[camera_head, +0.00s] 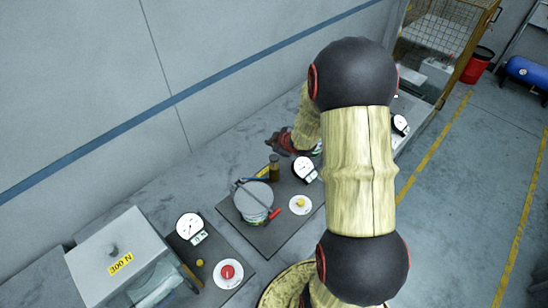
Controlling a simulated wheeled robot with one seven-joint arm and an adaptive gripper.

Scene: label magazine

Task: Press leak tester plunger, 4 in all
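Three dial gauges stand in a row along the grey bench. The near-left station has a gauge (188,225) and a white disc with a red plunger button (228,272). The middle station has a gauge (304,168) and a white disc with a yellow centre (300,203). A far gauge (400,124) shows right of my arm; the rest of that station is hidden behind the arm. My gripper (279,143), dark and red, is low over the bench beyond the middle station, partly hidden by my arm. Its finger opening cannot be made out.
A grey box marked 300 N (118,248) sits at the left. A lidded grey can (254,199), a red-handled tool (274,214) and a brown bottle (274,168) stand on the middle dark mat (268,240). A wire cage (438,38) stands at the back right. Open floor lies right.

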